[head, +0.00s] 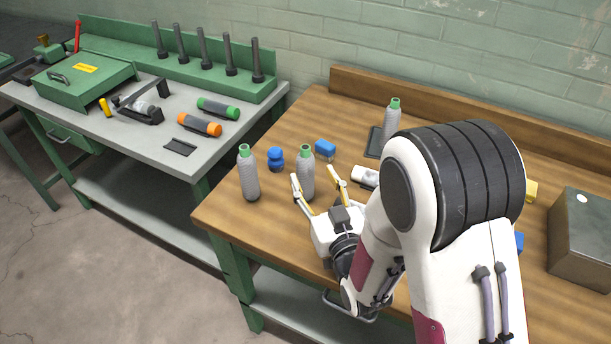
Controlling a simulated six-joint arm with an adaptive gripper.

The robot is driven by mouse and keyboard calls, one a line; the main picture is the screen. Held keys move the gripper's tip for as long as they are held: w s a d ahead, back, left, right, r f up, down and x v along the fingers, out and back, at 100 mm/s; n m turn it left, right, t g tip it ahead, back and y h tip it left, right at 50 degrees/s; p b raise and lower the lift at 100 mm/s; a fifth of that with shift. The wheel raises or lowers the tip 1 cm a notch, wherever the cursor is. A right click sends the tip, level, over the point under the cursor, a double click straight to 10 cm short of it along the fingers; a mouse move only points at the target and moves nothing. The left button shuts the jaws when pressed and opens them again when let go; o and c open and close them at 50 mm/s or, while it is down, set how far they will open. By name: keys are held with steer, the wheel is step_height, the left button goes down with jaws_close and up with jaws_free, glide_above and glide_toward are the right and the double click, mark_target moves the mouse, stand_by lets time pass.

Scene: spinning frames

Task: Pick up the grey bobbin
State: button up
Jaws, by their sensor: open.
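Three grey bobbins with green tops stand upright on the wooden bench. One grey bobbin (306,172) stands in front of my gripper (315,174). Another grey bobbin (249,176) stands to its left near the bench's left edge, and a third grey bobbin (391,120) stands farther back by the wall side. My gripper is open, with one yellow-tipped finger on each side of the middle bobbin in the picture. I cannot tell whether either finger touches it or how deep it sits between them. My arm covers the bench to the right of the gripper.
A blue knobbed piece (276,159) and a blue block (325,149) lie close behind the bobbins. A white cylinder (365,176) lies right of the gripper. A dark flat plate (374,142) and a grey metal box (584,240) are farther right. A green toolbox (84,82) stands on the left table.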

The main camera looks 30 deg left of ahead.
mark_target(308, 170)
steer(key=shift+a, duration=0.1)
stand_by(0.3)
steer(key=shift+x, duration=2.6)
steer(key=c, duration=1.3)
